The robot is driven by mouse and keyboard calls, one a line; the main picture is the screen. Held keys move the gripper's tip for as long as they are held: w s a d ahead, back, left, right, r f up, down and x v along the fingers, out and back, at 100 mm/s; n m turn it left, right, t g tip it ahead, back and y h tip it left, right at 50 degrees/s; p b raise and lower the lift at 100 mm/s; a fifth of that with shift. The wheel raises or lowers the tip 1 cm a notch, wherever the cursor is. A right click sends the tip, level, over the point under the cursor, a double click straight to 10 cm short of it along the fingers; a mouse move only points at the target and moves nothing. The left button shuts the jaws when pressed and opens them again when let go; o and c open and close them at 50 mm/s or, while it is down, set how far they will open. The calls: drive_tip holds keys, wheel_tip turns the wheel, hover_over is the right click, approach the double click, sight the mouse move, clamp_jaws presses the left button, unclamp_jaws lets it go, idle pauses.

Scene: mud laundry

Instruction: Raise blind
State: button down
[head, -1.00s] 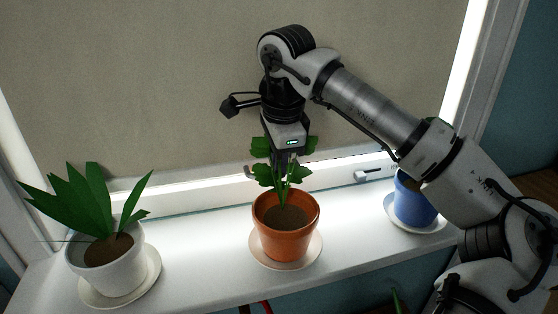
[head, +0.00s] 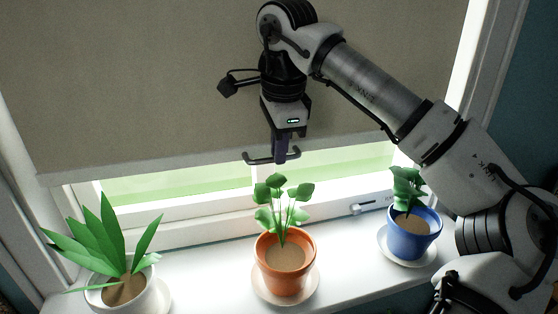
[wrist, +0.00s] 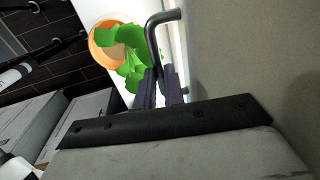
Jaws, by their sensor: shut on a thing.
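The beige blind (head: 130,80) hangs over the window in the head view. Its bottom edge is above the sill, with a bright strip of window glass (head: 180,184) showing below it. A dark bar handle (head: 258,158) is at the blind's lower edge. My gripper (head: 281,158) points down and is shut on this handle. In the wrist view the bent handle (wrist: 153,38) runs to my fingers (wrist: 160,88), and the blind (wrist: 245,60) fills the right side. The fingers partly hide the handle.
An orange pot (head: 285,268) with a green plant stands on the sill below my gripper. A white pot (head: 125,292) stands left, a blue pot (head: 408,240) right. A window latch (head: 365,208) is on the lower frame.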

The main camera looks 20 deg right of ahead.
wheel_tip(320, 180, up, 15)
drive_tip(key=p, duration=0.3)
drive_tip(key=shift+r, duration=0.2)
drive_tip(key=c, duration=1.5)
unclamp_jaws()
